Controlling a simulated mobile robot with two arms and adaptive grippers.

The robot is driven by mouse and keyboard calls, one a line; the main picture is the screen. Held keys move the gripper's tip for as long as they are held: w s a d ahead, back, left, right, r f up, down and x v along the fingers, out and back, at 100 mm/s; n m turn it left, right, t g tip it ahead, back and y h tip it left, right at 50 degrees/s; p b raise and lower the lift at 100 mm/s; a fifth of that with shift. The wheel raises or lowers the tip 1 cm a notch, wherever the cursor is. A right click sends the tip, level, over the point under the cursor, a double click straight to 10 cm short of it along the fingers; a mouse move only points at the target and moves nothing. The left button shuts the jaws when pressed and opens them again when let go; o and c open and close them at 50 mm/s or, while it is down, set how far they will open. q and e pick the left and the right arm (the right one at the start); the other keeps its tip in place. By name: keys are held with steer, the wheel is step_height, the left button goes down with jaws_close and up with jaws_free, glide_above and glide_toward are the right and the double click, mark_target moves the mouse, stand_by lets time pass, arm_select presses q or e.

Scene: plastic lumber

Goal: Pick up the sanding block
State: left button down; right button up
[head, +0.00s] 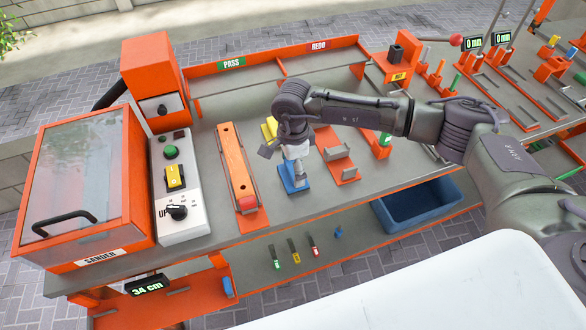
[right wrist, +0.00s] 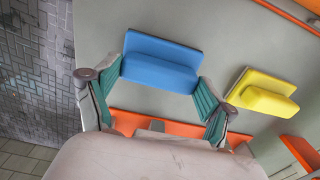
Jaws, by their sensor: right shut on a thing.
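A blue sanding block (head: 293,181) with a raised grip stands on the grey bench top, or just above it; I cannot tell which. In the right wrist view the blue block (right wrist: 160,66) lies between the two green-padded fingers, one at each end. My right gripper (head: 295,172) points down and is shut on it, hiding part of it in the head view. A similar yellow block (head: 269,129) sits just behind it and also shows in the right wrist view (right wrist: 262,96). My left gripper is not in view.
An orange sander (head: 85,185) with a clear lid and a control panel (head: 178,185) stand at left. A wooden bar (head: 237,165) lies in an orange holder left of the gripper. Orange fixtures (head: 336,155) stand right. A blue bin (head: 420,205) is on the lower shelf.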

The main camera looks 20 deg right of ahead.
step_height(320, 180, up, 4)
steer(key=shift+f+b, duration=0.1)
steer(key=shift+b, duration=0.8)
steer(key=s+d+r+b, duration=0.2)
steer(key=s+d+r, duration=0.5)
steer(key=s, duration=0.2)
steer(key=shift+s+b, duration=0.3)
steer(key=shift+b, duration=0.05)
